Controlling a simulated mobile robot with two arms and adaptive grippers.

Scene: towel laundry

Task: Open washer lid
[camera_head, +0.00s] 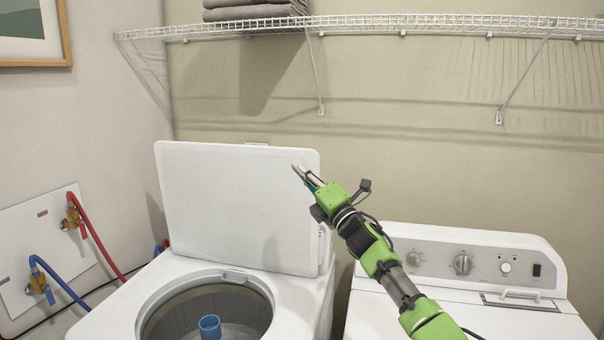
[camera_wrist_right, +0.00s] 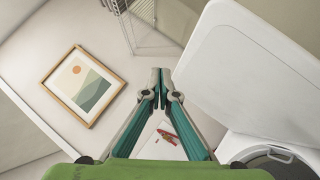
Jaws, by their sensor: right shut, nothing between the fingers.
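The washer lid (camera_head: 225,200) is a white panel standing raised at the back of the washer, in the head view. The white washer (camera_head: 105,310) has its round opening uncovered, with a blue agitator (camera_head: 210,327) showing inside the drum. My right gripper (camera_head: 298,171) is shut and empty, in front of the lid's upper right part; I cannot tell whether it touches. In the right wrist view the shut fingertips (camera_wrist_right: 161,76) are left of the lid (camera_wrist_right: 250,70), apart from it in the picture. My left gripper is not in view.
A second white machine (camera_head: 460,270) with knobs stands to the right, under my right arm. A wire shelf (camera_head: 400,24) with folded towels (camera_head: 255,10) hangs above. Red and blue hoses (camera_head: 60,280) and valves are at the left wall.

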